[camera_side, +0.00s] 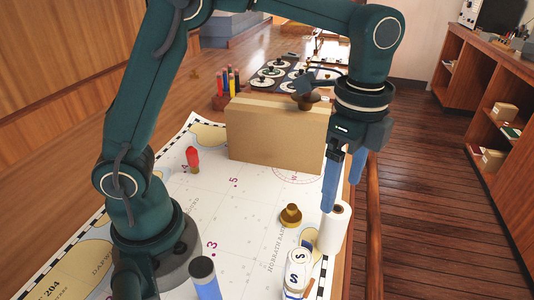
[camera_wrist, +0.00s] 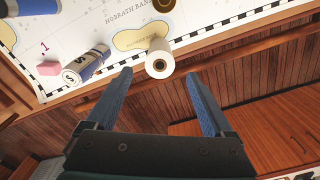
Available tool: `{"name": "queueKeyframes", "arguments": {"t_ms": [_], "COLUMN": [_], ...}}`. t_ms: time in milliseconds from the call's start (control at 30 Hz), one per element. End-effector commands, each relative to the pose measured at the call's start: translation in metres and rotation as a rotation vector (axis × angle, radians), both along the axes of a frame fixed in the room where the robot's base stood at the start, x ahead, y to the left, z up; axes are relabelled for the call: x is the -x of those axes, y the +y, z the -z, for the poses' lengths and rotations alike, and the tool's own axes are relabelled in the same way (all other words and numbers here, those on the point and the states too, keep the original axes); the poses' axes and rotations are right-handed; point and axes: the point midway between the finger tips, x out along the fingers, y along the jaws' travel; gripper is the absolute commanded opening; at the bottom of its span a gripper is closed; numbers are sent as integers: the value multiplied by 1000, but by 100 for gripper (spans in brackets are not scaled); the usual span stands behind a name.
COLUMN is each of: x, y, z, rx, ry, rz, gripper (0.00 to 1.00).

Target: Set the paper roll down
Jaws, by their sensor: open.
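The paper roll (camera_side: 335,232) is white and stands upright on the chart near the table's right edge in the side view. In the wrist view its end with a dark core hole shows as the paper roll (camera_wrist: 159,58), ahead of and between the fingertips. My gripper (camera_side: 342,195) has blue fingers pointing down, just above and beside the roll's top. In the wrist view my gripper (camera_wrist: 157,74) is open, with nothing between its fingers. Part of the roll's top is hidden by a finger in the side view.
A brass weight (camera_side: 291,216) stands left of the roll, and a white-and-blue S-labelled cylinder (camera_side: 297,272) is in front. A cardboard box (camera_side: 275,138) stands behind. A red object (camera_side: 193,158) is farther left. The wooden table rim (camera_side: 374,235) runs close to the roll's right.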

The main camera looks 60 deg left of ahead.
Motion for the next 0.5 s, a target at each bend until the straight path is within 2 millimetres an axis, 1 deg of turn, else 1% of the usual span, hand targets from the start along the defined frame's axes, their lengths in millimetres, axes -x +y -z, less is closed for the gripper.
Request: {"name": "queueKeyframes", "arguments": {"t_ms": [33, 167, 267, 367, 500], "x": [0, 1, 7, 20, 44], "y": [0, 2, 9, 22, 42], "z": [-5, -13, -22, -34, -47], "rx": [0, 3, 11, 32, 78], "ry": [-2, -8, -36, -89, -179], "rz": [0, -18, -90, -229, -477], "gripper": [87, 87, 87, 87, 87]}}
